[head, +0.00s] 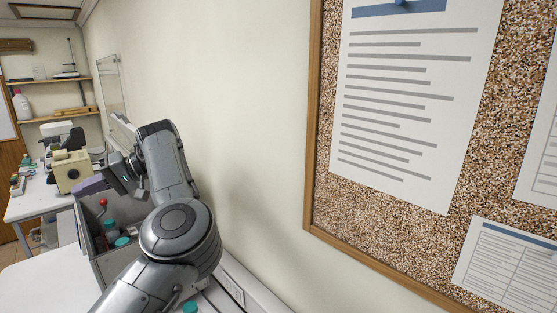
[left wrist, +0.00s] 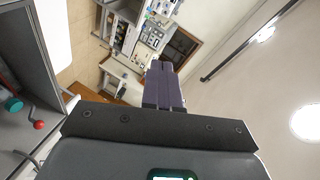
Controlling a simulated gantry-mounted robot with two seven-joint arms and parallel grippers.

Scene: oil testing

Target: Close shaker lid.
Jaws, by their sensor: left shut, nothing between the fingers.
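The shaker appears as a grey open-topped box (head: 97,245), with teal-capped bottles (head: 122,241) and a red-knobbed lever (head: 102,203) inside. Its grey wall also shows at the left of the left wrist view (left wrist: 48,62), with a teal cap (left wrist: 14,104) and the red knob (left wrist: 39,125). I cannot clearly make out the lid; my arm hides part of the box. My left gripper (head: 88,188) is at the box's far upper edge; I cannot tell whether it touches. In the left wrist view its purple fingers (left wrist: 165,85) are together and empty. My right gripper is not in view.
A beige instrument (head: 72,170) stands on a white table (head: 35,203) behind the box. Shelves (head: 50,78) hang at the back left. A plain wall (head: 240,100) and a framed cork board (head: 400,195) bound the right side.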

